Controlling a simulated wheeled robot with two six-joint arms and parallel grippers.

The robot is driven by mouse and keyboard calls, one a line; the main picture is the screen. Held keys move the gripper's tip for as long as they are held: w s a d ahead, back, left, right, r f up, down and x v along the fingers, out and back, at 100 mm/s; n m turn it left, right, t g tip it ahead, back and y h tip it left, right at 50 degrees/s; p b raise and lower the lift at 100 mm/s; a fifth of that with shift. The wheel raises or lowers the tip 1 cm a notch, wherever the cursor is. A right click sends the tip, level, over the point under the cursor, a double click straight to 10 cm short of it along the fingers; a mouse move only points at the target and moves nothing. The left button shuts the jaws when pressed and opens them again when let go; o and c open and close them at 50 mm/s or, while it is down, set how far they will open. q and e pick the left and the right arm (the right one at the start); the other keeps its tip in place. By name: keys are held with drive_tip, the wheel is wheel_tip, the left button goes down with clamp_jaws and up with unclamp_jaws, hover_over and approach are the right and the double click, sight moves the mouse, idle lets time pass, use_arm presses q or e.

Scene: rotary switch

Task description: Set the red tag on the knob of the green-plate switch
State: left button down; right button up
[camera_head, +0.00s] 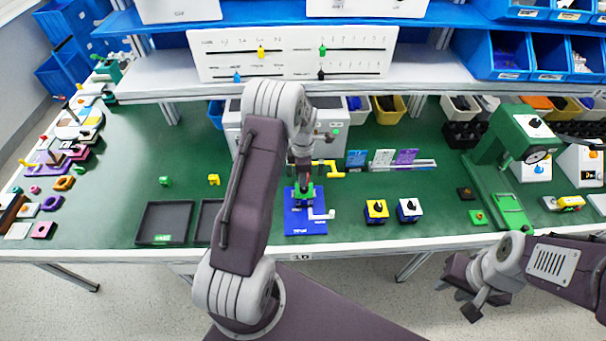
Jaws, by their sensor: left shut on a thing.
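My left gripper (305,184) reaches down over a blue board (306,226) with white lettering near the table's front edge. It is shut on a small green block (304,197) on that board, beside a white bent handle (322,214); its jaws hide part of the block. I cannot clearly make out a red tag. My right gripper (458,298) is open and empty, in front of the table.
Dark trays (164,223) lie left of my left arm. A green press (497,150) stands at the right. Coloured small parts crowd the left end. A shelf (290,85) spans the back. Green tabletop between the yellow box and the press is mostly clear.

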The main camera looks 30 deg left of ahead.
use_arm(q)
drive_tip(key=shift+d+f+b, duration=0.15)
drive_tip(key=shift+f+b, duration=0.2)
drive_tip(key=shift+f, duration=0.6)
use_arm(e)
drive_tip(key=shift+d+f, duration=0.15)
drive_tip(key=shift+f, duration=0.5)
use_arm(q)
drive_tip(key=shift+r+p, duration=0.1)
drive_tip(key=shift+p, duration=0.3)
use_arm(e)
drive_tip(key=shift+r, duration=0.35)
use_arm(q)
drive_tip(key=shift+f+b, duration=0.65)
drive_tip(key=shift+f, duration=0.35)
use_arm(e)
drive_tip(key=shift+f, duration=0.65)
use_arm(q)
drive_tip(key=c, duration=1.2)
unclamp_jaws()
wheel_tip(320, 180, up, 9)
drive_tip(key=shift+r+b, duration=0.1)
drive_tip(key=shift+b, duration=0.5)
use_arm(e)
drive_tip(key=shift+f, duration=0.55)
